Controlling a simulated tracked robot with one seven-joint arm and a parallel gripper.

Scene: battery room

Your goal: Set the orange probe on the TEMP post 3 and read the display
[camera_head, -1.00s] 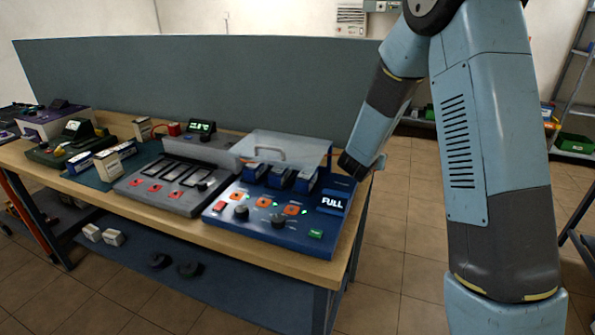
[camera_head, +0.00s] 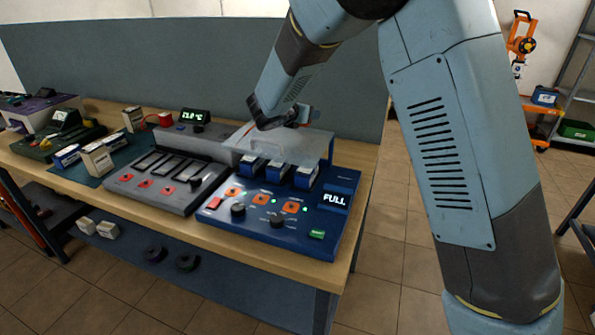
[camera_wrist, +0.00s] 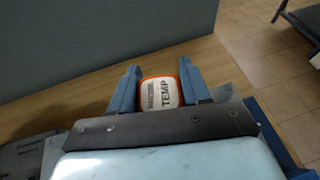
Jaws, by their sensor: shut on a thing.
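My gripper (camera_head: 290,115) is above the back right of the workbench, over the lidded part of the blue charger. In the wrist view my gripper (camera_wrist: 157,85) has its two blue fingers on either side of an orange-rimmed white piece marked TEMP, the orange probe (camera_wrist: 160,92). A bit of the orange probe (camera_head: 304,115) also shows in the head view. A small display (camera_head: 195,116) with green digits stands behind the grey charger. Another display (camera_head: 335,198) on the blue charger reads FULL. I cannot make out TEMP post 3.
The blue charger (camera_head: 270,218) holds several batteries under a raised clear cover (camera_head: 310,142). The grey charger (camera_head: 160,190) stands to its left. A grey-blue partition (camera_head: 130,65) rises behind the bench. Bare wood (camera_wrist: 200,50) lies beyond my fingers.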

